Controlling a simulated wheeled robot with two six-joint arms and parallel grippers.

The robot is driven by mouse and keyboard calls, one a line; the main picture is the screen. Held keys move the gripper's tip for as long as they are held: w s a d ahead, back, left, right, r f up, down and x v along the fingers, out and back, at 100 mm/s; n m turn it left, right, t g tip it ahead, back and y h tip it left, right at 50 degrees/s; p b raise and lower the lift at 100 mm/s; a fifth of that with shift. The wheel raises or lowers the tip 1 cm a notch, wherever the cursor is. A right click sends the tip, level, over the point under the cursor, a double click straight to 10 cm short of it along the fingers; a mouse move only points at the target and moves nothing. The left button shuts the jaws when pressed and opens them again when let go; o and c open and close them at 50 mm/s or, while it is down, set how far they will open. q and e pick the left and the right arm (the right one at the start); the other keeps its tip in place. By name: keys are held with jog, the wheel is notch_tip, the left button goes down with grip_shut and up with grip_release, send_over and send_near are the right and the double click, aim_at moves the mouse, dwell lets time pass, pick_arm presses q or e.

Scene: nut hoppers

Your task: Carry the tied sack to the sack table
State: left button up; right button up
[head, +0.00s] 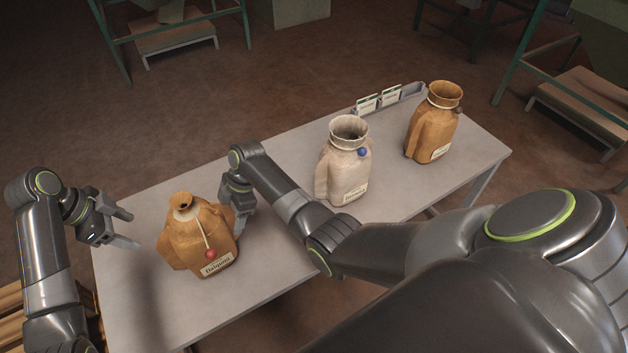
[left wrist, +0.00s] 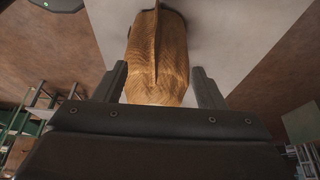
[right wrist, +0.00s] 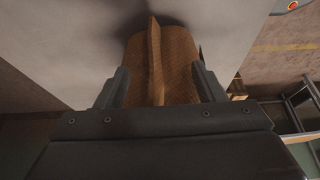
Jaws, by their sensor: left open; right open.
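The tied sack (head: 200,240) is orange-brown, with a narrow gathered neck, a pale cord, a red seal and a label. It stands upright at the left end of the grey table (head: 130,290). My left gripper (head: 129,230) is open to the left of the sack, apart from it. My right gripper (head: 240,215) is open close at its right side; I cannot tell whether it touches. In the left wrist view the sack (left wrist: 157,50) lies ahead between the spread fingers. In the right wrist view the sack (right wrist: 172,60) also shows between the open fingers.
A cream sack (head: 345,170) with a blue seal and another brown sack (head: 432,130), both open-mouthed, stand further right on the table. A grey holder (head: 405,95) with white cards sits at its back edge. Green-framed stands (head: 175,40) are on the floor beyond.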

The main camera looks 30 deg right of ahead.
jog(key=v, duration=1.1)
jog(key=shift+r, duration=0.3)
jog(key=shift+d+f, duration=0.1)
jog(key=shift+d, duration=0.05)
